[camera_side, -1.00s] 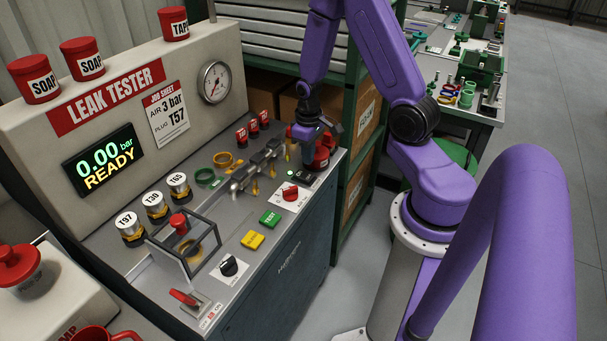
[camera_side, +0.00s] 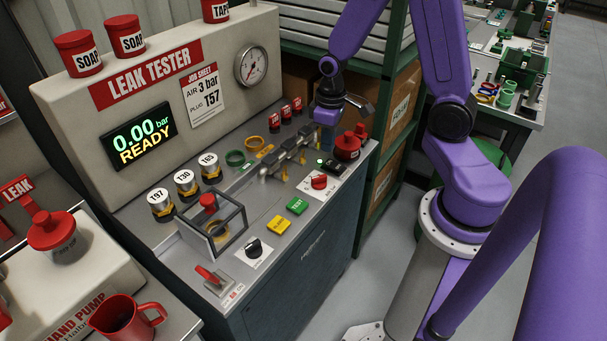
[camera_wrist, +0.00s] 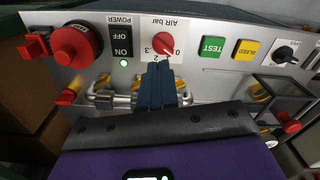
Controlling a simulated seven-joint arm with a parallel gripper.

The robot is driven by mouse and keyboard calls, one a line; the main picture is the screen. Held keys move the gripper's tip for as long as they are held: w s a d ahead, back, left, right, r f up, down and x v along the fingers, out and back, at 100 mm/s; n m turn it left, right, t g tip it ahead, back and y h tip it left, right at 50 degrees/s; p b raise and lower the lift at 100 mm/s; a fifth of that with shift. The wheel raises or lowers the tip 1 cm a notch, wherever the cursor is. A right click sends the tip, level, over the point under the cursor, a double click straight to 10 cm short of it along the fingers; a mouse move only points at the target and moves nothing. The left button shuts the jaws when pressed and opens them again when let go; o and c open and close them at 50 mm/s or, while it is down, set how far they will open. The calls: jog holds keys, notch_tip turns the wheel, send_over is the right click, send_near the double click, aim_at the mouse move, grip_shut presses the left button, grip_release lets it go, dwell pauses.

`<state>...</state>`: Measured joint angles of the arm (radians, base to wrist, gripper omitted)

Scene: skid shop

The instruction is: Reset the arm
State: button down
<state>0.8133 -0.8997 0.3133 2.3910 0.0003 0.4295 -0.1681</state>
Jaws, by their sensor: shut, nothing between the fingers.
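My gripper (camera_side: 326,143) is shut and empty, its blue fingers pointing down over the back right part of the leak tester's panel. In the wrist view my gripper (camera_wrist: 160,66) shows its closed fingers in front of the red AIR bar knob (camera_wrist: 165,43); whether they touch anything below is unclear. The AIR knob (camera_side: 320,182) stands clear of the fingers in the side view. The display (camera_side: 139,136) reads 0.00 bar READY.
A large red knob (camera_side: 347,147) is close right of my gripper. Metal pipework (camera_side: 290,155) lies below left. A clear guard box (camera_side: 212,225), numbered plugs (camera_side: 185,183) and TEST button (camera_side: 297,205) are further left. Green shelving (camera_side: 385,150) stands right of the tester.

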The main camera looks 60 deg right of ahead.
jog(key=s+a+r+n, duration=0.4)
jog(key=s+a+r, duration=0.1)
jog(key=s, duration=0.4)
jog(key=s+a+r+n, duration=0.5)
jog(key=s+a+r, duration=0.1)
jog(key=s, duration=0.3)
jog(key=shift+a+r+n, duration=0.15)
jog(key=shift+a+n, duration=0.15)
jog(key=shift+a, duration=0.6)
jog(key=w+d+f+m, duration=0.3)
jog(key=w+d+m, duration=0.25)
jog(key=w, duration=0.25)
jog(key=w+d+f+m, duration=0.35)
jog(key=w+d, duration=0.25)
jog(key=w, duration=0.3)
jog(key=w+d+f+m, duration=0.1)
jog(key=d+f+m, duration=0.1)
jog(key=d, duration=0.6)
jog(key=shift+w+d+m, duration=0.25)
jog(key=shift+w+m, duration=0.05)
jog(key=shift+m, duration=0.5)
jog(key=shift+f, duration=0.1)
